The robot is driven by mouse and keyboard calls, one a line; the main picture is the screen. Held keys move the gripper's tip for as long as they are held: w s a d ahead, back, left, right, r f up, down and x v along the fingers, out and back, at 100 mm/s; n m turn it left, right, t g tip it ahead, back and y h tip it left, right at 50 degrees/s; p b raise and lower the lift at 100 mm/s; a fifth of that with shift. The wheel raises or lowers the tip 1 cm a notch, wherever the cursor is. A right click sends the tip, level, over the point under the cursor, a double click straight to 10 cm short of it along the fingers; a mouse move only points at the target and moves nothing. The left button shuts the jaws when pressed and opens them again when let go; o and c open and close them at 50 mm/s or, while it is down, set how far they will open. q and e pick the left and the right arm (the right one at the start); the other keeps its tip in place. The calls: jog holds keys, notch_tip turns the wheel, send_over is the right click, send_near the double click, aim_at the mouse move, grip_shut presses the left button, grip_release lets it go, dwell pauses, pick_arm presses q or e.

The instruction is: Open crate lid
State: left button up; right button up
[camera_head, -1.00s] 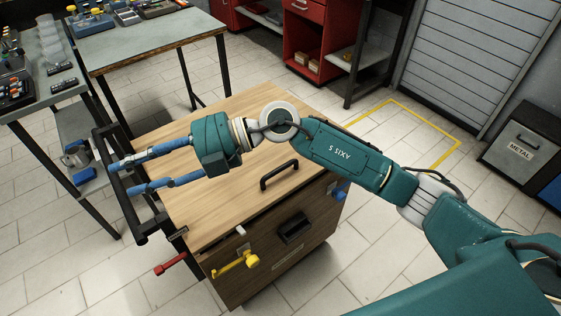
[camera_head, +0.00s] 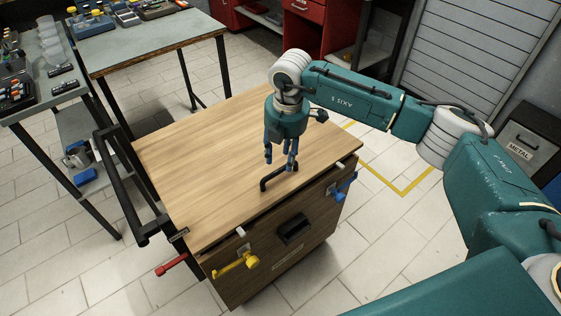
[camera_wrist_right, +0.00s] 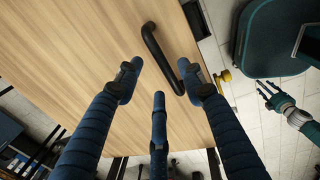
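The wooden crate (camera_head: 322,222) stands on the floor with its flat lid (camera_head: 205,165) closed. A black bar handle (camera_head: 266,182) is fixed to the lid near its front edge; it also shows in the right wrist view (camera_wrist_right: 154,48). My right gripper (camera_head: 280,164) points down just above the lid, beside the handle. In the right wrist view its fingers (camera_wrist_right: 160,88) are spread, with the handle in front of them and not gripped. Another gripper (camera_wrist_right: 270,95), apparently my left, shows at the right of that view with fingers apart; it is outside the head view.
The crate front has a yellow latch (camera_head: 238,264), a blue latch (camera_head: 343,186) and a black recessed pull (camera_head: 293,229). A red lever (camera_head: 170,264) and a black push bar (camera_head: 128,185) are at its left. A workbench (camera_head: 150,42) stands behind.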

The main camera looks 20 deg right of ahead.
aim_at(281, 168)
jog(key=shift+w+a+f, duration=0.1)
jog(key=shift+w+f, duration=0.05)
jog(key=shift+f, duration=1.85)
grip_shut()
